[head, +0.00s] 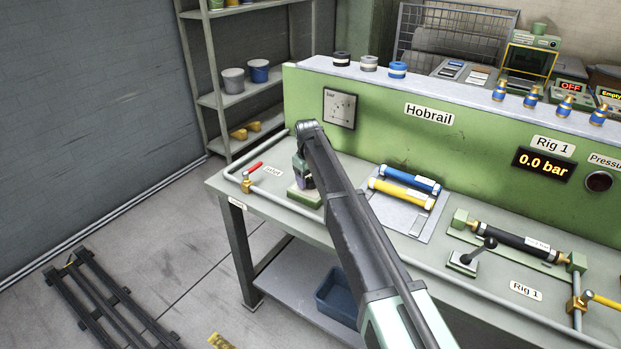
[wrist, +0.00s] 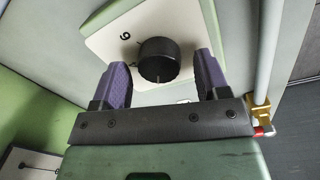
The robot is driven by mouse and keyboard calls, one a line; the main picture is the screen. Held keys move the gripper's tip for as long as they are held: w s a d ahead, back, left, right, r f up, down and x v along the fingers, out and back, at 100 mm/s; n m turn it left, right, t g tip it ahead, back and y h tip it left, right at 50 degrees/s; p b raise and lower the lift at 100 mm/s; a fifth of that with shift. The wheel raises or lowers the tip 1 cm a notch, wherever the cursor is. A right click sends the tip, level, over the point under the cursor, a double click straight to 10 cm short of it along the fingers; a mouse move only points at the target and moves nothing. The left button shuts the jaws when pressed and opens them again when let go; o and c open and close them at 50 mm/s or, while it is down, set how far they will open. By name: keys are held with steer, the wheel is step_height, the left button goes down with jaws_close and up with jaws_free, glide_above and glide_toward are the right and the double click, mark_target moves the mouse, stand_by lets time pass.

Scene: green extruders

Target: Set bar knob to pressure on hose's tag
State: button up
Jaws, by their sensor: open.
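The bar knob (wrist: 159,60) is black and round, on a white dial plate (wrist: 108,42) in the wrist view. A numeral that looks like a 6 or 9 shows beside it; its pointer mark cannot be made out. My gripper (wrist: 160,72) is open, with one purple finger on each side of the knob; contact cannot be told. In the head view my gripper (head: 304,178) is over the knob's green base (head: 304,196) and hides the knob. The black hose (head: 505,238) lies on the bench at right, with a small white tag (head: 537,243) too small to read.
A display (head: 542,163) reads 0.0 bar under a Rig 1 label. A square bar gauge (head: 340,108) is on the green panel. A red-handled valve (head: 250,177) stands left of the knob base. Blue and yellow cylinders (head: 402,194) and a black-knobbed lever (head: 473,254) are to its right.

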mark_target(309, 180)
step_height(309, 180, up, 10)
steer(key=p, duration=0.9)
steer(key=shift+s+a+r+p, duration=0.15)
steer(key=shift+s+a+p, duration=0.05)
steer(key=shift+a+p, duration=0.1)
